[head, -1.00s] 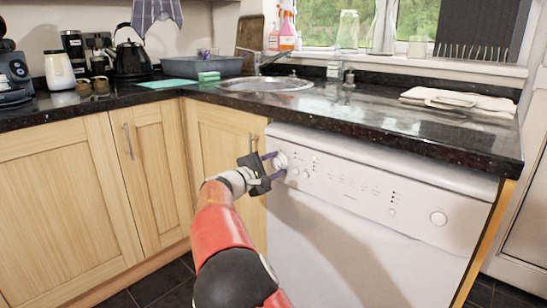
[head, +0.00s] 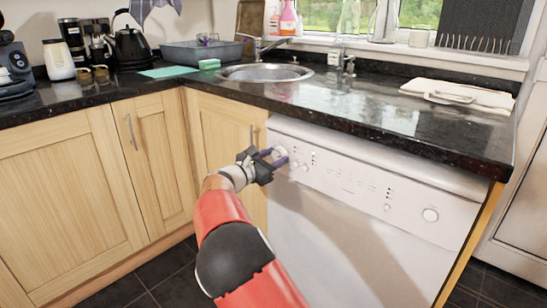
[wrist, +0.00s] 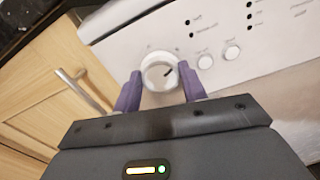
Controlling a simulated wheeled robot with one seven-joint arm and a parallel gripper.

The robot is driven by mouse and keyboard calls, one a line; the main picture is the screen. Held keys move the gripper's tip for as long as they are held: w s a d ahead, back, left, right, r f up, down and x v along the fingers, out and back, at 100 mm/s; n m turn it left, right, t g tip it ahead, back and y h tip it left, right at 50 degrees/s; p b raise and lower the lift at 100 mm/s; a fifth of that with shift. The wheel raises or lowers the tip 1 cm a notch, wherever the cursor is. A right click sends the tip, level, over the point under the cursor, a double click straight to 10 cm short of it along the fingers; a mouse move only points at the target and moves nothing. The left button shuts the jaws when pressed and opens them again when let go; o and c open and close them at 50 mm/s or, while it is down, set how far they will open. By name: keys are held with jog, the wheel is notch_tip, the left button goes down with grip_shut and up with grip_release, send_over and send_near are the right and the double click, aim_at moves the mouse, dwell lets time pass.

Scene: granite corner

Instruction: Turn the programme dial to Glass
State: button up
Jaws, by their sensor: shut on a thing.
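The white programme dial (wrist: 160,73) is on the left end of the dishwasher's control panel. It has a dark pointer mark that points to the upper right in the wrist view. My gripper (head: 279,156) is at the dial, and its two purple fingers (wrist: 160,92) are on either side of it, shut on it. In the head view the dial (head: 281,151) is partly hidden by the fingers. The labels around the dial are too small to read.
Two small round buttons (wrist: 218,57) sit right of the dial, with printed lights and labels above. The dishwasher (head: 345,230) stands under the dark granite counter (head: 400,130). A wooden cupboard door (head: 222,140) with a metal handle is close on the left.

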jog(key=shift+a+f+n, duration=0.1)
jog(key=shift+n, duration=0.5)
jog(key=o, duration=1)
jog(key=b+v, duration=0.1)
jog(key=v, duration=0.6)
jog(key=shift+s+a, duration=0.25)
jog(key=shift+s, duration=0.1)
